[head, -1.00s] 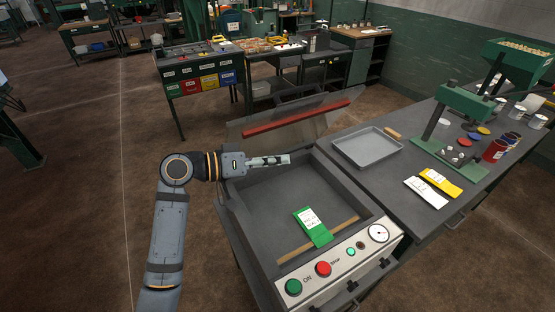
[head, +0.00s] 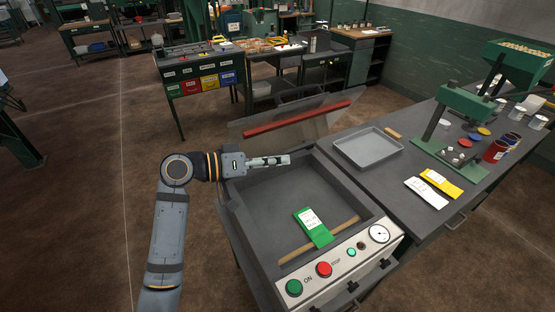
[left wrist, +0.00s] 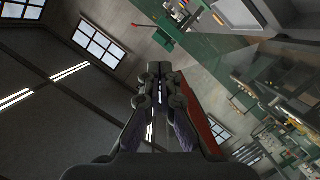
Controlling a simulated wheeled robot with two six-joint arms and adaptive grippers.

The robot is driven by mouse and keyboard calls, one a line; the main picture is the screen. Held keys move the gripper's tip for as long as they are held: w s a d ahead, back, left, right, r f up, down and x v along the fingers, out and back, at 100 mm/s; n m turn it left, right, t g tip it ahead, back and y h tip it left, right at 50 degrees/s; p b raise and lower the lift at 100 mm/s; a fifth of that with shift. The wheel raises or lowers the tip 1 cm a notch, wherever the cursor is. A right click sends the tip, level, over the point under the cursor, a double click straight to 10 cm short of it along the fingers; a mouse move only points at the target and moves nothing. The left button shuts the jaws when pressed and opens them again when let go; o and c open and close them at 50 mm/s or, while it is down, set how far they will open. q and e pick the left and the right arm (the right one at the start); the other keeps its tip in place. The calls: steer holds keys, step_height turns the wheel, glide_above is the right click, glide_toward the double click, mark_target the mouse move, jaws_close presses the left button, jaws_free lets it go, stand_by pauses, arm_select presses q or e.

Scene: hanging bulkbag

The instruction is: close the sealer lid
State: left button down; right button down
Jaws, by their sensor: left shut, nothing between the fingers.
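The sealer (head: 235,211) is an open grey box with a control panel at its front. Its clear lid (head: 310,127) stands raised at the back, with a red bar (head: 298,118) across it. A green packet (head: 313,227) lies inside, over a tan strip (head: 296,249). My left gripper (head: 288,159) is shut and empty, above the back left of the box and in front of the raised lid. In the left wrist view its fingers (left wrist: 160,72) are together, with a red strip to their right. Whether it touches the lid I cannot tell. My right gripper is not in view.
The front panel carries a green button (head: 294,287), a red button (head: 324,269) and a gauge (head: 378,233). The bench on the right holds a grey tray (head: 368,148), a green press (head: 462,105), packets and jars. Open floor lies to the left.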

arm_select(q)
steer(key=v, duration=1.2)
